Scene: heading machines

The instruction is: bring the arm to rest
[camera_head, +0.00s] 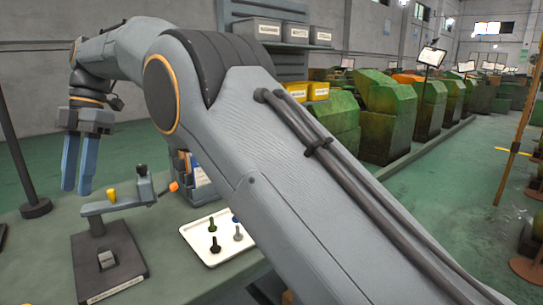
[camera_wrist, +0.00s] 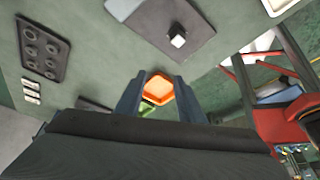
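My gripper (camera_head: 79,165) hangs at the left of the head view, fingers pointing down, above the grey bench (camera_head: 45,235). Its two blue-grey fingers are apart, and I see nothing held between them. In the wrist view the gripper (camera_wrist: 159,100) also shows its fingers apart. An orange square-shaped thing (camera_wrist: 158,88) shows in the gap; the head view shows nothing orange there, so it seems to lie beyond the fingers. A bit of green (camera_wrist: 147,108) shows beside it. My arm is bent and crosses the head view, hiding much of the bench's right part.
On the bench are a black-based fixture (camera_head: 110,262) with a grey lever arm (camera_head: 118,200), and a white tray (camera_head: 203,249) with several bolts. Green machines (camera_head: 385,118) line the floor behind. A dark post (camera_head: 14,150) stands at left.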

